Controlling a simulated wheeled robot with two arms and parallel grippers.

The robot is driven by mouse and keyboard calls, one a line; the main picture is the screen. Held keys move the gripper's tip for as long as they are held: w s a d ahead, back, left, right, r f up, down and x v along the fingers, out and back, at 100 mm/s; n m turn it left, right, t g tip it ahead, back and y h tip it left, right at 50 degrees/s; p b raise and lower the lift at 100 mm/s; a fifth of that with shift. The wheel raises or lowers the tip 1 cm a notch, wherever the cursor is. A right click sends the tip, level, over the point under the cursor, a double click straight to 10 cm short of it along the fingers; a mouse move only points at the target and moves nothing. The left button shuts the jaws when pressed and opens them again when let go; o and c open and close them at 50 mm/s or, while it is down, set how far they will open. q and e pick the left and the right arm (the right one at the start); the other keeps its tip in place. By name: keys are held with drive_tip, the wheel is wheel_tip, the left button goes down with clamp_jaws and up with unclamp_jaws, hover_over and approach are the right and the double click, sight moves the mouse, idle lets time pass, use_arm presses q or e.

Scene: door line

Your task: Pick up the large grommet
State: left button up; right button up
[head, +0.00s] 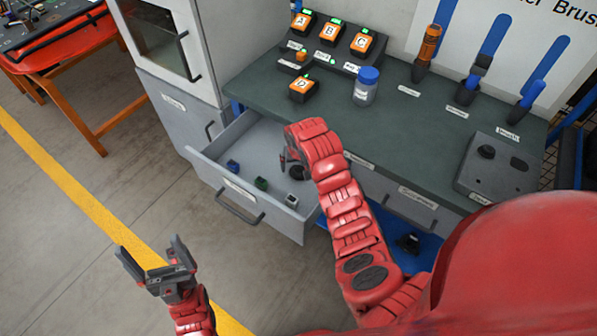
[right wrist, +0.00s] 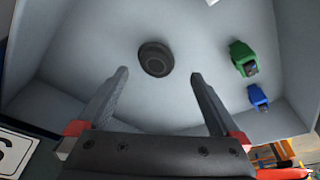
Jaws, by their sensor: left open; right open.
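A black, round, ring-like grommet (right wrist: 155,59) lies on the floor of the open grey drawer (head: 217,150). In the head view the grommet (head: 297,173) is partly hidden by my right arm. My right gripper (right wrist: 160,76) is open and empty, pointing down into the drawer. In the right wrist view the grommet shows just beyond and between its fingertips, apart from both. In the head view my right gripper (head: 288,160) is mostly hidden by its own wrist. My left gripper (head: 153,256) is open and empty above the floor, left of the drawer.
The drawer also holds a blue part (head: 233,166), a green part (head: 261,183) and a pale grey part (head: 291,201). The green workbench (head: 400,130) overhangs the drawer's back, with a lidded jar (head: 366,88) on it. A white cabinet (head: 185,45) stands at left.

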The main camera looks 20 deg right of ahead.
drive_tip(key=shift+d+p+x, duration=0.15)
drive_tip(key=shift+p+x, duration=0.2)
drive_tip(key=shift+x, duration=0.6)
drive_tip(key=shift+d+p+x, duration=0.15)
drive_tip(key=shift+p+x, duration=0.2)
drive_tip(key=shift+x, duration=1.35)
drive_tip(key=shift+s, duration=0.1)
drive_tip(key=c, duration=1.2)
drive_tip(key=shift+c, duration=0.2)
wheel_tip(320, 180, up, 14)
drive_tip(key=b, duration=0.3)
wheel_tip(320, 180, up, 12)
drive_tip(key=p, duration=0.6)
hover_over(299, 171)
drive_tip(key=shift+s+a, duration=0.1)
drive_tip(key=shift+a, duration=0.05)
drive_tip(key=shift+r, duration=1)
